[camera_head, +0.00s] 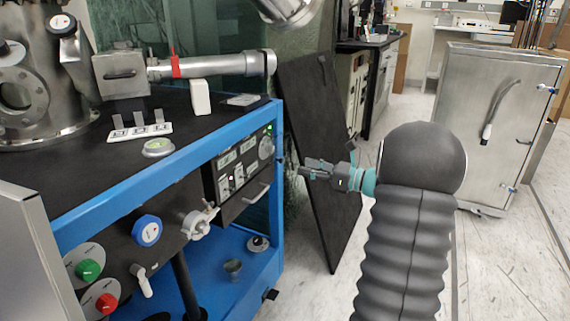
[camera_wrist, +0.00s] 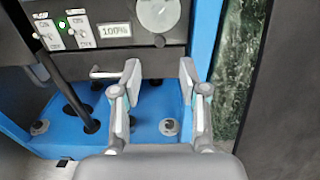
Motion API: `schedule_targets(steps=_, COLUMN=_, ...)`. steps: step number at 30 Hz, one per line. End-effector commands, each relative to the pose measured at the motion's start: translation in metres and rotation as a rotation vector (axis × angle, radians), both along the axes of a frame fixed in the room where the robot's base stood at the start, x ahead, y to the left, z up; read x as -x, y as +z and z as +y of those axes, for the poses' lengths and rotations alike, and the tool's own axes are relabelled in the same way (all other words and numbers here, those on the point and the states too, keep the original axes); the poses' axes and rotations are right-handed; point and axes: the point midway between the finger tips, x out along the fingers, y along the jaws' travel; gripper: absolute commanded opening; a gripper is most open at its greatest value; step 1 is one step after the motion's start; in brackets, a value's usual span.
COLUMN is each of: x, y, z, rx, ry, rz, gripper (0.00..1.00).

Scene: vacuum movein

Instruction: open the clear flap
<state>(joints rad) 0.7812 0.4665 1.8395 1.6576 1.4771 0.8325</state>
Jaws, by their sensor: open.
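I cannot make out the clear flap with certainty in either view. The black control panel (camera_head: 240,168) on the blue-framed cart has small switches, lit displays, a round dial and a silver handle (camera_head: 257,194) below. In the wrist view the panel (camera_wrist: 125,12) fills the upper part, with the handle (camera_wrist: 105,73) by the left finger. My gripper (camera_head: 303,168) is open and empty, in front of the panel's right side and apart from it in the head view. It also shows in the wrist view (camera_wrist: 160,72), fingers spread below the round dial (camera_wrist: 159,12).
The cart's blue post (camera_wrist: 203,40) stands right of the panel. A tall dark board (camera_head: 322,150) leans behind my gripper. A steel cabinet (camera_head: 495,120) stands at right. Knobs, a valve and a silver tube (camera_head: 215,66) crowd the cart. Floor between board and cabinet looks clear.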

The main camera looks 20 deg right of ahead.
Motion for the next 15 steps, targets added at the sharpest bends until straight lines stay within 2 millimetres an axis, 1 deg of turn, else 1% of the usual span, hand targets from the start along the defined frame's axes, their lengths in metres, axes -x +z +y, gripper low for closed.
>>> schedule_targets(steps=1, x=-0.009, y=-0.001, z=0.008, rx=0.001, ry=0.004, rz=0.000, gripper=0.43)
schedule_targets(steps=6, x=-0.033, y=-0.001, z=0.027, rx=0.001, ry=0.004, rz=0.000, gripper=0.43)
schedule_targets(steps=10, x=-0.047, y=0.000, z=0.038, rx=0.001, ry=0.003, rz=0.000, gripper=0.43)
schedule_targets(steps=15, x=-0.059, y=0.000, z=0.046, rx=0.001, ry=0.001, rz=0.000, gripper=0.43)
